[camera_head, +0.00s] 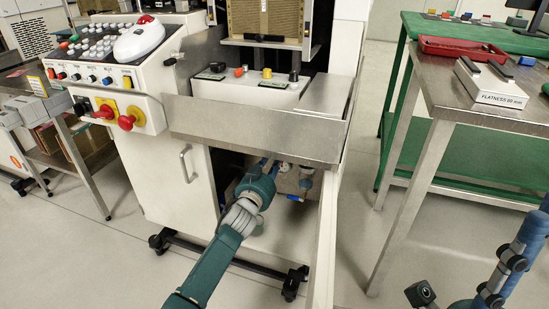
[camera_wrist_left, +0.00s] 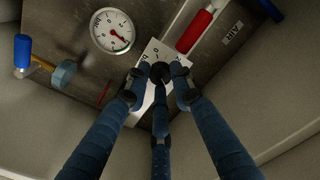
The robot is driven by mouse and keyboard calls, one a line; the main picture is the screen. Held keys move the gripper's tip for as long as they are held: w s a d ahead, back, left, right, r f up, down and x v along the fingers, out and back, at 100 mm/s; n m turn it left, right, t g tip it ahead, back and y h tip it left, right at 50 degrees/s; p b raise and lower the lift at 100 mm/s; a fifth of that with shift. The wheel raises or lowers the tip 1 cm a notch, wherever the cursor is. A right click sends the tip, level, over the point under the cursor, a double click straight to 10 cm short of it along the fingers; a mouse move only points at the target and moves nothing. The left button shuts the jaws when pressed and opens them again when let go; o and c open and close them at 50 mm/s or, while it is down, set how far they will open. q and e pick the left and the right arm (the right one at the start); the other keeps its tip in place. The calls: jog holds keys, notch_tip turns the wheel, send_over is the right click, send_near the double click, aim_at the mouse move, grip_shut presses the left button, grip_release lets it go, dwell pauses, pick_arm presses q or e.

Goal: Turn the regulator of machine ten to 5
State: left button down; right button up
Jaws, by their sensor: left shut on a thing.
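In the left wrist view, the regulator knob (camera_wrist_left: 160,72) is black and sits on a white scale plate (camera_wrist_left: 148,54) with dark markings, partly covered by my fingers. My left gripper (camera_wrist_left: 161,77) is shut on the knob, its blue fingers around it. A round white pressure gauge (camera_wrist_left: 112,31) is just to the left, its red needle toward the lower right; the exact reading is too small to tell. In the head view, my left gripper (camera_head: 268,166) reaches into the open bay under the machine (camera_head: 255,120). My right gripper (camera_head: 465,285) is at the lower right, fingers spread, empty.
Beside the knob are a red-handled valve (camera_wrist_left: 195,31) near an AIR label (camera_wrist_left: 233,33), and a blue handle (camera_wrist_left: 22,50). A white cabinet door (camera_head: 172,185) flanks the bay on the left. A metal table (camera_head: 440,95) stands at the right; clear floor lies between.

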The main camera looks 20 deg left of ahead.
pick_arm(q)
jog(key=shift+s+a+f+m, duration=0.1)
jog(key=shift+f+m, duration=0.3)
jog(key=shift+f, duration=0.1)
jog(key=c, duration=1.6)
grip_release()
jog(key=shift+o, duration=0.6)
jog(key=shift+r, duration=0.25)
jog(key=s, duration=1.2)
jog(key=shift+a, duration=0.25)
